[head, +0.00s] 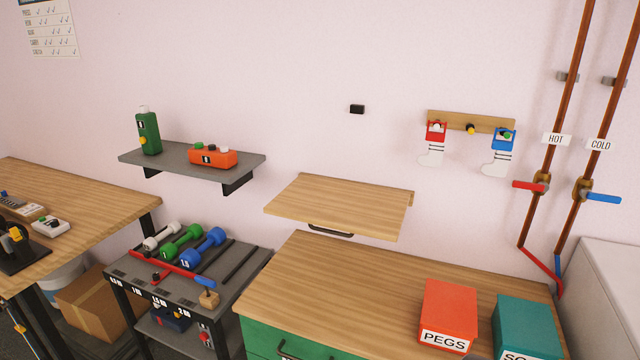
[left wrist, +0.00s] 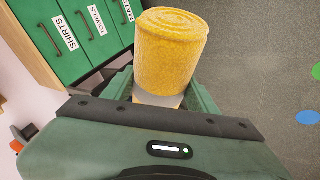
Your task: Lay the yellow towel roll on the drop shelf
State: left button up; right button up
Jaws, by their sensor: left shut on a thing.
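The yellow towel roll (left wrist: 170,50) shows in the left wrist view, with a pale band around its lower part. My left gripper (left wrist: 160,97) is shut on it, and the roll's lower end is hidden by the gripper. The floor and a green drawer front lie beyond it. The drop shelf (head: 340,204) is the wooden board on the wall in the middle of the head view. It stands out flat, its top is bare, and a dark handle is under its front edge. Neither gripper shows in the head view.
A wooden-topped cabinet (head: 345,290) stands below the shelf, with a red PEGS box (head: 449,308) and a teal box (head: 527,325). A dumbbell rack (head: 235,262) is left of it. A grey wall shelf (head: 180,160) holds a green bottle and an orange box.

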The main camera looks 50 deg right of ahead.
aim_at(316, 197)
jog(key=i+z, duration=0.5)
jog(key=i+j+z, duration=0.15)
jog(key=i+z, duration=0.3)
jog(key=i+j+z, duration=0.5)
jog(key=i+l, duration=0.05)
jog(key=l, duration=0.05)
